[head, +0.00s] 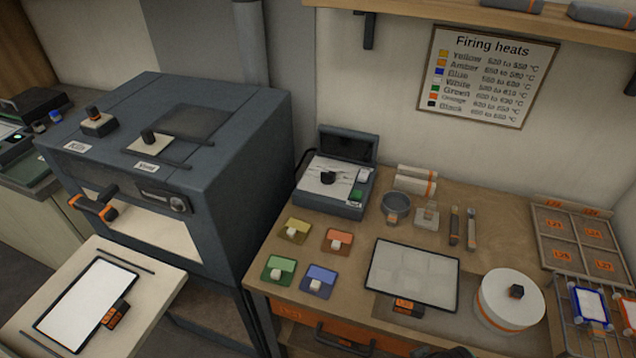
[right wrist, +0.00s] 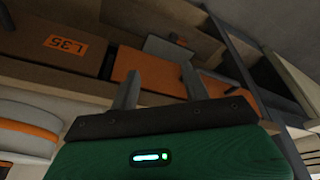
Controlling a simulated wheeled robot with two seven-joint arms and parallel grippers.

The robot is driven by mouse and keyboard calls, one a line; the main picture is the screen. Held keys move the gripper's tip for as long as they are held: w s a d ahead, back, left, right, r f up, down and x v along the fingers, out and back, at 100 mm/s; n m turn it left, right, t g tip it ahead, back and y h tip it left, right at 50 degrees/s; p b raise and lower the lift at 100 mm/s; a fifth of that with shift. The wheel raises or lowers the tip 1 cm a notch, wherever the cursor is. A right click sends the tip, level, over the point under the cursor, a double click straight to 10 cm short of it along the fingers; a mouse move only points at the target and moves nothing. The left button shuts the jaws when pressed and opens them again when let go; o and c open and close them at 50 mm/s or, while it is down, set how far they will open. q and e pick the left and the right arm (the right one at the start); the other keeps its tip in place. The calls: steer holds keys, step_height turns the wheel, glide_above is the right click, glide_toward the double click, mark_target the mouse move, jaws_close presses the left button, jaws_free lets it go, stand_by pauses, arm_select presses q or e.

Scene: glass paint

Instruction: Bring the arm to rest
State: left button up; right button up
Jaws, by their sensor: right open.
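My right gripper (right wrist: 160,74) shows in the right wrist view, its two grey fingers apart with nothing between them. Beyond the fingers are an orange panel (right wrist: 146,66) and a brown panel with an orange label reading L35 (right wrist: 68,44). The gripper looks clear of both, though the exact gap is hard to tell. In the head view neither gripper can be made out. A small dark shape cut off at the bottom edge there is too little to identify. My left gripper is in neither view.
The wooden bench (head: 478,205) holds a pale framed panel (head: 412,272), small coloured boxes, a white round lidded pot (head: 510,300) and a wire rack (head: 562,306) at right. A dark kiln (head: 225,120) stands left, with a pale shelf (head: 155,285) in front. An orange drawer is below the bench top.

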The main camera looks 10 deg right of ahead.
step_height(320, 180, down, 28)
steer(key=s+g, duration=0.1)
steer(key=s, duration=0.1)
steer(key=s+d+f, duration=0.1)
steer(key=s+f, duration=0.8)
steer(key=s+d+f+g, duration=0.1)
steer(key=s+d+f, duration=0.1)
steer(key=s+f, duration=0.7)
steer(key=shift+s+d+f, duration=0.2)
steer(key=shift+s+d, duration=0.05)
steer(key=shift+s, duration=0.25)
